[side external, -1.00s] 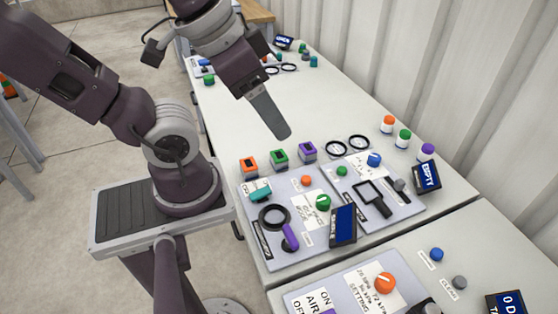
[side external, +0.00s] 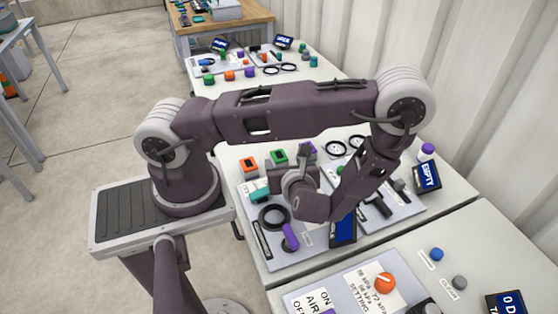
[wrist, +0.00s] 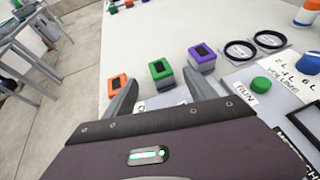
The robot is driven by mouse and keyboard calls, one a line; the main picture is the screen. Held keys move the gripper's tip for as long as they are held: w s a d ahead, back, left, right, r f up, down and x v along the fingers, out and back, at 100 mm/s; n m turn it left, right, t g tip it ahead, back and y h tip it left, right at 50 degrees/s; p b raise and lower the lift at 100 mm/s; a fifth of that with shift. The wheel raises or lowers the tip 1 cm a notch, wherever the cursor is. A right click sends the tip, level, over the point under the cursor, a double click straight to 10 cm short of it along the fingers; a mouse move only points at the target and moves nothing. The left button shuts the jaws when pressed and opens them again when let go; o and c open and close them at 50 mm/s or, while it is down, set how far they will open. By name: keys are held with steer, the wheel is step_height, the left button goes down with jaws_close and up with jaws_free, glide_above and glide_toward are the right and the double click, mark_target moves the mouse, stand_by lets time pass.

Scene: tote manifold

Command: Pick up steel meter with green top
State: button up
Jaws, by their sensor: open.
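The steel meter with a green top (wrist: 161,71) is a small block with a dark window on top. In the wrist view it stands beyond my gripper (wrist: 163,86), in line with the gap between the fingers. My gripper is open and empty, with one finger on each side of that gap. In the side external view the green-topped meter (side external: 279,157) stands on the white table, just beyond my gripper. An orange-topped meter (wrist: 118,87) stands to its left and a purple-topped meter (wrist: 201,58) to its right. The wrist hides part of the purple-topped one in the side external view.
A panel with knobs, a black ring and a purple handle (side external: 289,236) lies in front of the meters. Two black rings (wrist: 254,44) lie to the right of the meters. A green knob (wrist: 261,84) is at the right.

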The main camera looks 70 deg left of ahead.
mark_target(279, 155)
steer(key=x, duration=0.6)
jaws_close()
